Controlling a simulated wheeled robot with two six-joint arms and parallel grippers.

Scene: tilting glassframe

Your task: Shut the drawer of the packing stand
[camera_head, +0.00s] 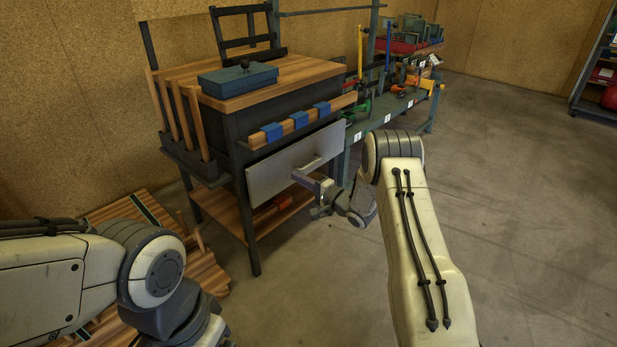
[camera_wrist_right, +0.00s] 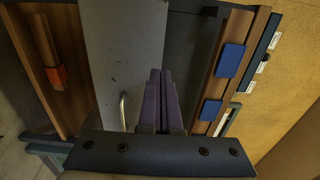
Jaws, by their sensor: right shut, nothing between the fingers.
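The packing stand (camera_head: 230,118) has a wooden top and a dark frame. Its drawer has a pale grey front (camera_head: 275,174), which also shows in the right wrist view (camera_wrist_right: 120,45). The drawer's bar handle (camera_head: 307,165) shows in the wrist view too (camera_wrist_right: 123,112). In that view a dark gap lies between the front and the wooden rail, so the drawer seems partly out; how far is unclear. My right gripper (camera_head: 299,176) is shut and empty, its purple fingers (camera_wrist_right: 160,75) close to the front, beside the handle; contact is unclear. My left gripper is out of view.
A wooden rail with blue blocks (camera_head: 297,119) runs above the drawer. A dark box (camera_head: 238,79) sits on top. A lower shelf (camera_head: 222,213) holds orange items. A workbench (camera_head: 388,118) with clamps stands behind right. The right floor is clear.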

